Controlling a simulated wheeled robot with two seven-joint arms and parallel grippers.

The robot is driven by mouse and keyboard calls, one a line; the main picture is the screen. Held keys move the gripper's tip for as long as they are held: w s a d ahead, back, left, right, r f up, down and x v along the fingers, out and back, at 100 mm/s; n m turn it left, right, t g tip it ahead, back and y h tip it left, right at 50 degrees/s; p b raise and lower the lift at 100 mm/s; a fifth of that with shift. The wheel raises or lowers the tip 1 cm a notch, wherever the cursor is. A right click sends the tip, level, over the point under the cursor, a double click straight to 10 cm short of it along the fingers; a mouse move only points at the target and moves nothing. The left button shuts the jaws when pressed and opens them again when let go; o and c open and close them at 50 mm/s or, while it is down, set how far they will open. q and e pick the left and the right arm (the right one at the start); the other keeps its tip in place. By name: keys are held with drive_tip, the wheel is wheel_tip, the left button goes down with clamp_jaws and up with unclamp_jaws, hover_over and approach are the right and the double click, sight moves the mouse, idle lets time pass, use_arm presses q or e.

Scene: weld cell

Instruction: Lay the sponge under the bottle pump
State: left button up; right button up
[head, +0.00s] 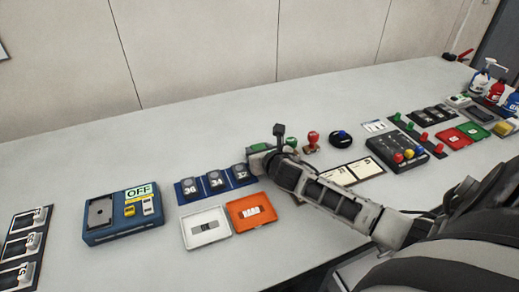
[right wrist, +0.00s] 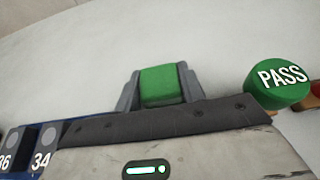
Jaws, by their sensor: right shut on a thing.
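My right gripper (head: 264,153) is over the table behind the numbered tiles, shut on a green block. In the right wrist view the green block (right wrist: 161,85) sits between its two grey fingers; I cannot tell for sure whether it is the sponge. A white pump bottle (head: 481,80) with a white nozzle stands at the far right back, well away from this gripper. My left gripper is out of view.
A button box (head: 396,150) stands further right. The table's back strip is mostly clear.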

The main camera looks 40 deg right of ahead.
drive_tip(key=o, duration=0.6)
drive_tip(key=shift+f, duration=0.2)
drive_tip(key=o, duration=0.4)
drive_tip(key=shift+r, duration=0.1)
